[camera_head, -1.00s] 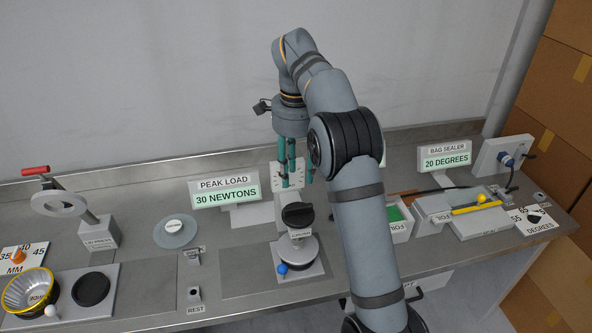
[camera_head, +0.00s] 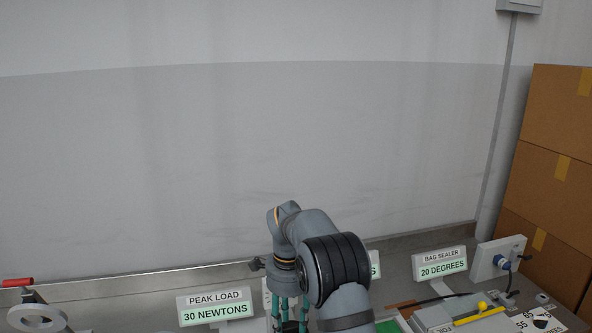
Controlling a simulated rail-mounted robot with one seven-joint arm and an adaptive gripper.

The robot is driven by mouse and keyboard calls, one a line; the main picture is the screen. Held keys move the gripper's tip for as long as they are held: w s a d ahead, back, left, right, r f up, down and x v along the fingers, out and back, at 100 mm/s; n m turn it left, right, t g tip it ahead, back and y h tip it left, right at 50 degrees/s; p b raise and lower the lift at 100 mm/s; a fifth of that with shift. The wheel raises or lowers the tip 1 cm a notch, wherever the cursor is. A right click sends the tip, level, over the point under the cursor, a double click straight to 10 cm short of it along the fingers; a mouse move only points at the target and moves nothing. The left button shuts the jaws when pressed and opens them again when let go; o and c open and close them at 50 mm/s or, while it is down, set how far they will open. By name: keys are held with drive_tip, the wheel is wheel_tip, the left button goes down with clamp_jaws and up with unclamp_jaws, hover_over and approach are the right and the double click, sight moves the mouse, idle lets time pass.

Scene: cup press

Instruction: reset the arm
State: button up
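My gripper (camera_head: 290,314) points down at the bottom middle of the head view. Its teal fingers stand apart with nothing seen held between them; their tips are at or below the picture's lower edge. My arm comes up from the bottom and bends over to it. Just behind the gripper's left side stands the peak load display (camera_head: 215,308), reading 30 newtons. Whatever lies on the bench below the gripper is mostly out of the picture.
A lever press with a red handle (camera_head: 18,282) is at the lower left. Cardboard boxes (camera_head: 550,160) stack at the right. A bare wall (camera_head: 240,150) fills the back.

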drive_tip(key=shift+f, duration=0.95)
drive_tip(key=shift+r+n+p, duration=0.4)
drive_tip(key=shift+n+p, duration=0.1)
drive_tip(key=shift+p, duration=0.25)
drive_tip(key=shift+d+f+n+p, duration=0.15)
drive_tip(key=shift+n+p, duration=0.35)
drive_tip(key=shift+n, duration=0.3)
drive_tip(key=shift+f, duration=0.1)
